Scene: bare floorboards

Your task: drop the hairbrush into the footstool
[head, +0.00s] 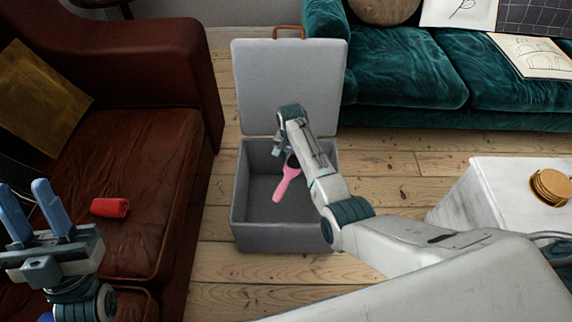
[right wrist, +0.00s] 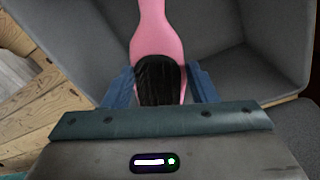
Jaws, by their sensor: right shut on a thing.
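The grey footstool (head: 278,238) stands open on the floor, its lid (head: 290,80) raised upright at the back. My right gripper (head: 283,150) is over the open box, shut on the pink hairbrush (head: 287,185) near its dark bristle head. The handle points down into the box opening. In the right wrist view the hairbrush (right wrist: 153,40) sits between the two blue fingers (right wrist: 160,88), with grey box walls around it. My left gripper (head: 50,215) is open and empty at the left, far from the box.
A brown leather sofa (head: 165,150) is left of the footstool, with a red cylindrical object (head: 110,207) on its seat. A teal sofa (head: 410,70) stands behind to the right. A white marble table (head: 490,200) with round coasters (head: 551,186) is at the right.

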